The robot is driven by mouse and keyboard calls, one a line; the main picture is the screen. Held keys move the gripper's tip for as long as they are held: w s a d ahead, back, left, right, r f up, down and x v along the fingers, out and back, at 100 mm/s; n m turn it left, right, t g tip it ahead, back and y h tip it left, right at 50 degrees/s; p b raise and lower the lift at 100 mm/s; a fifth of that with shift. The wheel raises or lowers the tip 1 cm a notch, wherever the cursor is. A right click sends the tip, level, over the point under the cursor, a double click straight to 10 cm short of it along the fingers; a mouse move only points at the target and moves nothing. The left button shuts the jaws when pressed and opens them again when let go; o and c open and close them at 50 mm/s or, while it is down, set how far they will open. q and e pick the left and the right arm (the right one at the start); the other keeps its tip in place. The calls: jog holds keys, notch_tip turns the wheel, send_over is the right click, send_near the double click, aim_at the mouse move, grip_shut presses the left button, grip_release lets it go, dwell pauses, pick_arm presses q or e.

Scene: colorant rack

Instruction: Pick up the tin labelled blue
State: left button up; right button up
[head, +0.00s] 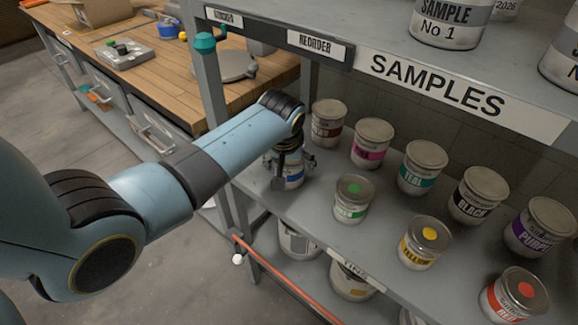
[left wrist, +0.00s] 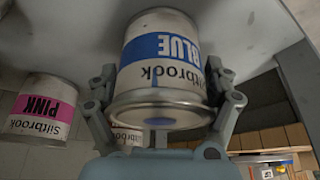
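The blue tin (left wrist: 162,60) has a blue band reading BLUE. It fills the middle of the left wrist view, lid end towards the camera, between my left gripper's fingers (left wrist: 162,85), which lie close against its two sides. In the head view the blue tin (head: 290,176) stands at the left end of the middle shelf, partly hidden by my left gripper (head: 291,162), which reaches down over it. I cannot see a gap under the tin. My right gripper is not in view.
Near it on the shelf stand a brown-red tin (head: 327,122), a pink tin (head: 371,146) and a green tin (head: 352,200). Teal, black, yellow, purple and red tins stand farther right. A shelf post (head: 207,75) and the SAMPLES shelf (head: 440,85) are close by.

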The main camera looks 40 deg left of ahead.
pick_arm(q)
jog(key=c, duration=0.8)
